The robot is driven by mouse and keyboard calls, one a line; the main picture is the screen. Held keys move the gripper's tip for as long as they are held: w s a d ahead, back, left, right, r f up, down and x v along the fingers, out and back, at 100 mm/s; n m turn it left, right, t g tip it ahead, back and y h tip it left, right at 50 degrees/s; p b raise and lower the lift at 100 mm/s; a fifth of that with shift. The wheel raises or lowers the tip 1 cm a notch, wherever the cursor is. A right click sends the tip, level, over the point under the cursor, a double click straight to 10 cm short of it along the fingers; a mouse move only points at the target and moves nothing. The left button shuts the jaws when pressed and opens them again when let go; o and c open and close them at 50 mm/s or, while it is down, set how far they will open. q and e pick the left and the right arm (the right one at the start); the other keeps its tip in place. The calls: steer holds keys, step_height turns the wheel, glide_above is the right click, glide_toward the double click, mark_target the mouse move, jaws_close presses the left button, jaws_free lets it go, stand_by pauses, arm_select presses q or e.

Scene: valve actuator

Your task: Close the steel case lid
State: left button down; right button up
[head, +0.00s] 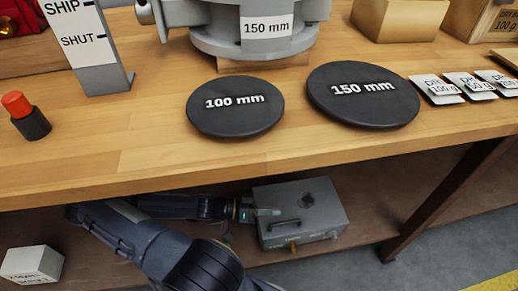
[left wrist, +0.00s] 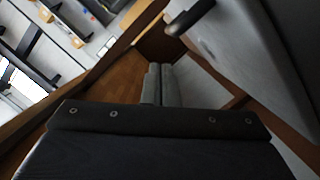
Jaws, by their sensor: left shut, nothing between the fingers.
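The grey steel case (head: 322,212) sits on the shelf under the workbench. Its lid looks lowered, with a dark round fitting on top, a handle near the front and small brass-coloured parts below. I cannot tell whether the lid is fully flush. My left gripper (head: 275,212) reaches in from the left, shut and empty, at the case's left side; contact is unclear. In the left wrist view its fingers (left wrist: 158,84) are together, and a grey surface of the case (left wrist: 250,45) with a dark handle (left wrist: 190,17) fills the upper right. My right gripper is not in view.
The workbench top (head: 140,140) overhangs the shelf. On it lie a 100 mm disc (head: 235,118), a 150 mm disc (head: 362,105) and small labelled plates (head: 440,97). A white block (head: 32,264) is at lower left. A table leg (head: 440,205) stands right of the case.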

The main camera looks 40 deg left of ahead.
mark_target(271, 219)
arm_select(q)
steer(key=shift+s+d+f+b, duration=0.2)
steer(key=shift+d+f, duration=0.05)
steer(key=shift+f, duration=0.45)
steer(key=shift+s+d+f+b, duration=0.15)
steer(key=shift+s+d+f, duration=0.05)
steer(key=shift+f, duration=0.45)
steer(key=shift+f, duration=0.1)
steer(key=shift+w+a+r+p, duration=0.2)
steer(key=shift+r+p, duration=0.1)
steer(key=shift+r, duration=0.1)
steer(key=r+p, duration=0.1)
steer(key=w+a+r+p, duration=0.1)
steer(key=r, duration=0.1)
steer(key=shift+w, duration=0.1)
steer(key=p+v, duration=0.1)
steer(key=v, duration=0.9)
steer(key=shift+p, duration=0.4)
